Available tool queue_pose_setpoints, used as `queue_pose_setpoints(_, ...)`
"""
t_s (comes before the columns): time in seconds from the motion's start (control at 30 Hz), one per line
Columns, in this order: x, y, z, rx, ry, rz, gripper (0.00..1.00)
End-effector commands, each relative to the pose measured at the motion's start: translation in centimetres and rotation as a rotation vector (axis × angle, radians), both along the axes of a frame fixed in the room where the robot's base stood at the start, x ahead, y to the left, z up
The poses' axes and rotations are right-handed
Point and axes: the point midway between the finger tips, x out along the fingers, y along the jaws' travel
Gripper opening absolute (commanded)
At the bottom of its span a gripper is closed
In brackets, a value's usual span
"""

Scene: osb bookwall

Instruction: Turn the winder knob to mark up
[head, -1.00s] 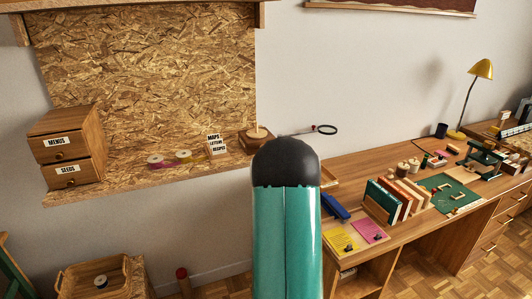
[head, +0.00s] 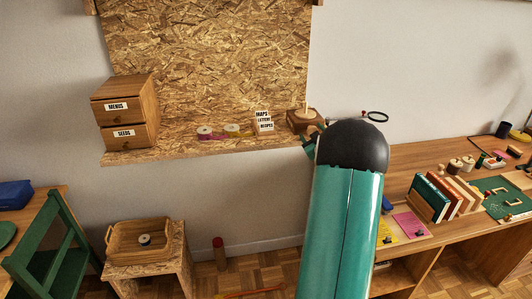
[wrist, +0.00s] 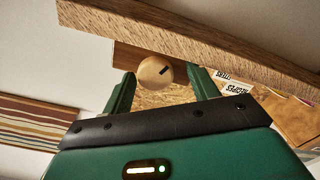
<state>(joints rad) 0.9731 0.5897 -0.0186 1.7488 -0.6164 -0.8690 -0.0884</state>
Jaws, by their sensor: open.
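The winder knob (wrist: 154,72) is a round pale wooden disc with a short dark mark. In the wrist view the mark lies off-centre, slanting toward the upper right. My gripper (wrist: 163,76) is open, with one green finger on each side of the knob; I cannot tell whether they touch it. The winder (head: 304,120) is a wooden block with a peg on top at the right end of the OSB shelf in the head view. Its knob is not clear there. Part of my gripper (head: 311,147) shows just below the winder, mostly hidden by my arm.
A magnifier (head: 377,117) is right of the winder. A desk (head: 440,150) with books stands right; a stool with a basket (head: 140,240) stands below.

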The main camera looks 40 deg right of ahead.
Motion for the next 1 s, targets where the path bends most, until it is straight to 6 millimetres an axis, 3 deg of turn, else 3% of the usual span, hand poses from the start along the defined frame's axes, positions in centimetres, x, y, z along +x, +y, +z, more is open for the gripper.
queue_pose_setpoints(0.37, -0.5, -0.5, 0.3, 0.444, -0.267, -0.008, 0.59)
queue_pose_setpoints(1.0, -10.3, 5.5, 0.4, 0.451, -0.271, -0.008, 0.59)
